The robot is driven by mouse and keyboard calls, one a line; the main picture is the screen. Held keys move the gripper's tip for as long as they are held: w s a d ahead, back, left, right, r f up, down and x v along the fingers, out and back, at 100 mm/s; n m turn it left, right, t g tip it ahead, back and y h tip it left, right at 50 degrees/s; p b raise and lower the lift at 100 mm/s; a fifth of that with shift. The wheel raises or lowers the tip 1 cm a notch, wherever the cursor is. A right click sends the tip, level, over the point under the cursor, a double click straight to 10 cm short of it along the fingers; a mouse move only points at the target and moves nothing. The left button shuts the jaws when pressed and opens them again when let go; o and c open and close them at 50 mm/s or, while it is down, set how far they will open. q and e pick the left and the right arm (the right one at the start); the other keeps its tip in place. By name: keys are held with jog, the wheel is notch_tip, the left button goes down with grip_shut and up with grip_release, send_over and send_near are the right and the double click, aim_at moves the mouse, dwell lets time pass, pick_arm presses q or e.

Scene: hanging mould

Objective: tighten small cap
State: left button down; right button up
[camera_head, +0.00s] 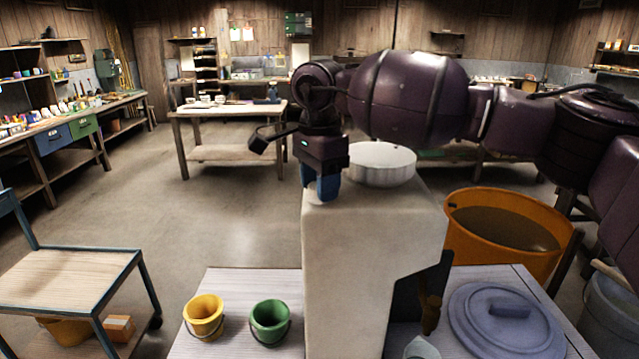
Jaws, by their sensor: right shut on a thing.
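A tall pale block-shaped mould (345,265) stands in front of me. A large round whitish cap (382,163) sits on its top. My right gripper (322,190) points down at the left end of the mould's top, left of the large cap. Its blue fingertips are at the top surface and it is shut on the small cap. My left gripper is not in view.
A yellow bucket (203,315) and a green bucket (270,321) stand on the table left of the mould. A grey round lid (505,325) lies right of it, before a large orange tub (510,232). A cart (65,278) stands at left.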

jog(key=shift+r+m, duration=0.1)
jog(key=shift+m, duration=0.5)
jog(key=o, duration=0.9)
jog(key=shift+o, duration=0.2)
notch_tip(320, 180, up, 11)
jog(key=shift+b, duration=0.4)
